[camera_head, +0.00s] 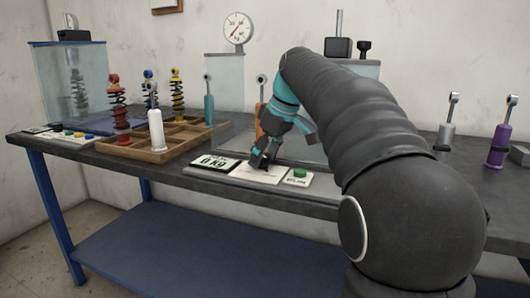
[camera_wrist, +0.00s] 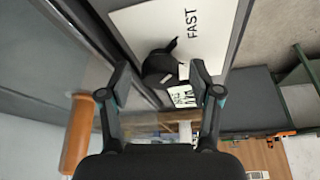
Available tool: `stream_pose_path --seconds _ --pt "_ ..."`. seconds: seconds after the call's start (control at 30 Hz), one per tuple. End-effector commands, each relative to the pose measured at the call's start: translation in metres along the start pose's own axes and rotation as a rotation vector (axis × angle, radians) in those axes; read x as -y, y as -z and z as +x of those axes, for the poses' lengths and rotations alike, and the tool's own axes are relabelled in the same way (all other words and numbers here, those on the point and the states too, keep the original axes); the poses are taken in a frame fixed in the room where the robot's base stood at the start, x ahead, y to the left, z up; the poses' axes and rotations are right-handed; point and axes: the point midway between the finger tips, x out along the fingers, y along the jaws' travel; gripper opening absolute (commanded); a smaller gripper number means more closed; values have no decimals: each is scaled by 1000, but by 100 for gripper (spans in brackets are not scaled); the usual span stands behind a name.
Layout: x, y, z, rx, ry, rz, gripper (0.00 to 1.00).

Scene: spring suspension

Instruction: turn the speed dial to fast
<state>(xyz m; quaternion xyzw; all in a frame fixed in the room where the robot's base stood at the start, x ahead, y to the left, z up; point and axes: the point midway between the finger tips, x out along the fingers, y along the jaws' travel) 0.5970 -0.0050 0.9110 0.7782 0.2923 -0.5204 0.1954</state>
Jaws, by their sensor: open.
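The speed dial is a black knob (camera_wrist: 158,62) on a white plate (camera_wrist: 140,20) in the wrist view. The word FAST is printed on the plate to its upper right. In the head view my gripper (camera_head: 263,160) points down over the white plate (camera_head: 258,175), hiding most of the dial. I cannot tell whether the fingers touch the knob.
An orange damper (camera_head: 260,118) stands behind my gripper. A wooden tray (camera_head: 178,142) and spring dampers are further left; a purple damper (camera_head: 498,145) is far right.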

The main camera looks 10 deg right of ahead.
Motion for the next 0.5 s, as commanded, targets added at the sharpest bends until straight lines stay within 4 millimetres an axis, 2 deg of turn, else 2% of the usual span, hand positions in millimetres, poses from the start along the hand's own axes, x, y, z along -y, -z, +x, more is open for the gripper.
stream_pose_path --seconds 0.17,0.5 --pt "-1 1 -12 -2 -2 0 64" --pt "-2 1 -76 -3 -3 0 64"
